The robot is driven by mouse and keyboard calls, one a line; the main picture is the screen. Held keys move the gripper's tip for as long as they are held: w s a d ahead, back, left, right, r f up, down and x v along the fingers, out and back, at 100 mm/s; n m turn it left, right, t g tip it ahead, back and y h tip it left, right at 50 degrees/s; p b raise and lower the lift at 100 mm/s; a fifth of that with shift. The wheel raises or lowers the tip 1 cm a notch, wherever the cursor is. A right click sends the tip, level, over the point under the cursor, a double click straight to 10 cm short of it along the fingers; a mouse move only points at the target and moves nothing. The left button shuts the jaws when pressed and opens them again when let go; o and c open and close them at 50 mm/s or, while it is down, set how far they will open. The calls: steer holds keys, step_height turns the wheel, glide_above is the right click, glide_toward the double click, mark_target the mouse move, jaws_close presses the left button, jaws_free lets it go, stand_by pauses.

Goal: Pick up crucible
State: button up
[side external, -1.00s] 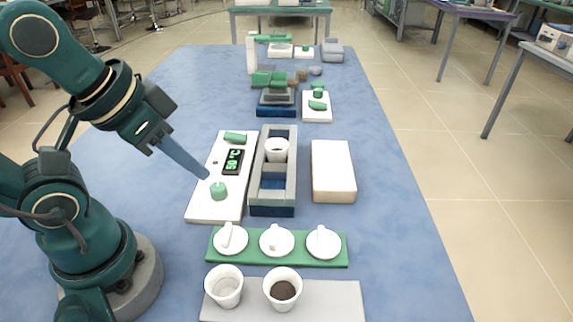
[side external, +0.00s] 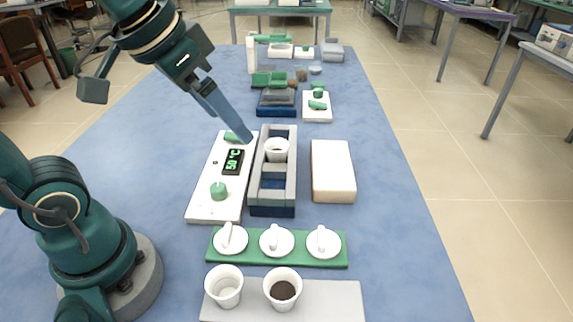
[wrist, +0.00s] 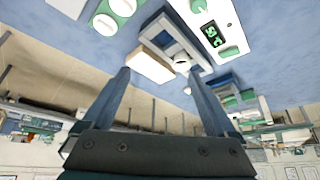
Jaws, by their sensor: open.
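A white crucible (side external: 277,150) stands upright inside the open grey and blue furnace box (side external: 258,205), toward its far end. Two more white crucibles stand on the grey plate at the front: the left one (side external: 224,287) looks pale inside, the right one (side external: 283,289) holds dark material. My gripper (side external: 249,141) points down and right over the far end of the control panel, left of the furnace crucible and apart from it. In the wrist view my gripper (wrist: 163,82) has its two fingers spread with nothing between them. The furnace crucible (wrist: 182,66) shows beyond them.
The white control panel (side external: 204,204) with a 50 °C display lies left of the furnace. A pale block (side external: 333,171) lies to its right. Three white lids (side external: 277,241) rest on a green rack (side external: 340,256) in front. The blue table's right side is clear.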

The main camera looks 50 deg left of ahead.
steer(key=w+a+g, duration=0.1)
steer(key=w+a, duration=0.1)
steer(key=w, duration=0.5)
steer(key=n+g, duration=0.1)
steer(key=g, duration=0.2)
glide_above(275, 140)
steer(key=s+d, duration=0.2)
step_height(275, 140, down, 9)
steer(key=shift+w+a+f, duration=0.1)
steer(key=shift+w+f, duration=0.05)
steer(key=shift+f, duration=1.2)
steer(key=shift+w+f, duration=0.15)
steer(key=shift+f, duration=1.2)
jaws_close()
steer(key=shift+r, duration=0.15)
